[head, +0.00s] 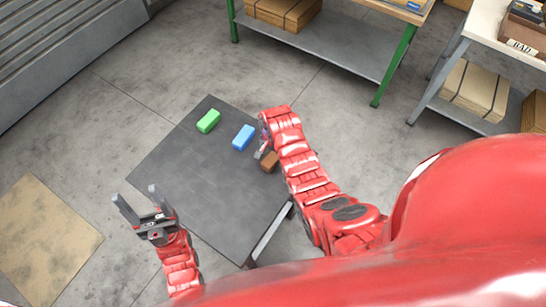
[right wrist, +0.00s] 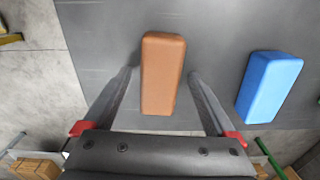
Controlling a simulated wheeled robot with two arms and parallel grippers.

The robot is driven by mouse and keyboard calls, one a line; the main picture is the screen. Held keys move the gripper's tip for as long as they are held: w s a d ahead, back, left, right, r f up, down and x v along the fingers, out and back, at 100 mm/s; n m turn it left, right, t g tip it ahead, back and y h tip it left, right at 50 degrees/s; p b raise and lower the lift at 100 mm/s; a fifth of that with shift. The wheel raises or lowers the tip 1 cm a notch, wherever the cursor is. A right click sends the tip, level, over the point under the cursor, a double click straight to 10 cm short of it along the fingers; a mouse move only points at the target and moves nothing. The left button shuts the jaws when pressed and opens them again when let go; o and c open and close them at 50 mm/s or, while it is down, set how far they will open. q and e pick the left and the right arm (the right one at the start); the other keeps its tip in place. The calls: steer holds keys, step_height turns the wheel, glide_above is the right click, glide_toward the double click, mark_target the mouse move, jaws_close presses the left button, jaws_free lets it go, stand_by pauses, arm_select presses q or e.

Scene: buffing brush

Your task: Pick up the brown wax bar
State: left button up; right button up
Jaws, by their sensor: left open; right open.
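The brown wax bar (head: 270,161) lies on the dark table (head: 195,175) near its right edge, partly hidden by my right arm in the head view. In the right wrist view the brown bar (right wrist: 162,74) lies between the two fingers of my right gripper (right wrist: 163,82). That gripper is open, with a gap on each side of the bar; its fingertips also show in the head view (head: 262,150). My left gripper (head: 138,203) is open and empty over the table's front left part.
A blue bar (head: 243,137) lies beside the brown one; it also shows in the right wrist view (right wrist: 268,86). A green bar (head: 208,121) lies farther left. The table's middle is clear. A green-legged bench (head: 340,50) stands behind, a shelf (head: 470,85) at the right.

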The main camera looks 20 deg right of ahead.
steer(key=shift+f, duration=0.1)
jaws_close()
stand_by(0.4)
